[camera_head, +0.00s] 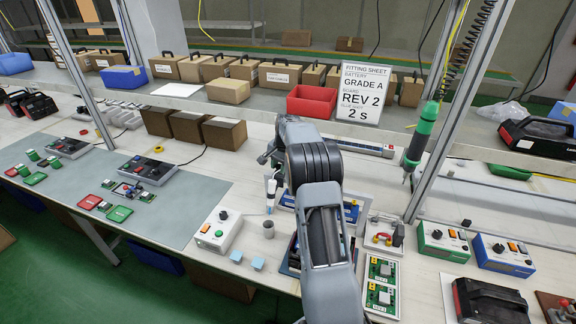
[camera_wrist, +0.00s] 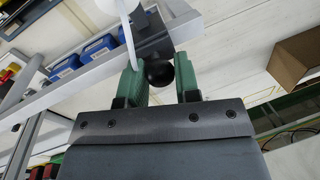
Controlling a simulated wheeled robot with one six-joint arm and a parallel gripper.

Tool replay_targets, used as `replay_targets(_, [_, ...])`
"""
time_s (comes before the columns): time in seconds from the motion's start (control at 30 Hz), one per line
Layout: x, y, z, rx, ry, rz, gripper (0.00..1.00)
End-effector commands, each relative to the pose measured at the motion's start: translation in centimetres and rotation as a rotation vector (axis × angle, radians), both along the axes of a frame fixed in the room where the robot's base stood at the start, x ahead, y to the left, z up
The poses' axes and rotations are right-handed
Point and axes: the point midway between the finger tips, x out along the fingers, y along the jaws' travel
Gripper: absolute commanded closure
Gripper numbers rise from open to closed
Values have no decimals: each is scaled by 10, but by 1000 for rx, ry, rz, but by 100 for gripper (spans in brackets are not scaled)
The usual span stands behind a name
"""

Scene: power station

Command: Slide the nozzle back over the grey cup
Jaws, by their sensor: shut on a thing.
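My gripper (camera_wrist: 160,84) has green finger pads and is shut on a black ball knob (camera_wrist: 159,71). The knob sits by a dark block, with a white tube beside it in the wrist view. In the head view my gripper (camera_head: 267,160) is partly hidden by my arm. The nozzle (camera_head: 271,187), white and blue with a thin tip pointing down, hangs just below my gripper. The grey cup (camera_head: 268,229) stands upright on the bench, lower in the picture than the nozzle tip. I cannot tell the exact gap between them.
A green screwdriver (camera_head: 420,137) hangs at the right. Brown boxes (camera_head: 224,134) stand behind.

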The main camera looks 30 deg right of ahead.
Motion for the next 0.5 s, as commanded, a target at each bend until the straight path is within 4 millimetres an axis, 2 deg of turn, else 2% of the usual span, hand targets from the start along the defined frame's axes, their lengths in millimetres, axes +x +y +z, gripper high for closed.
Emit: replay_targets(0.5, [6, 6, 1, -2, -8, 1, 100])
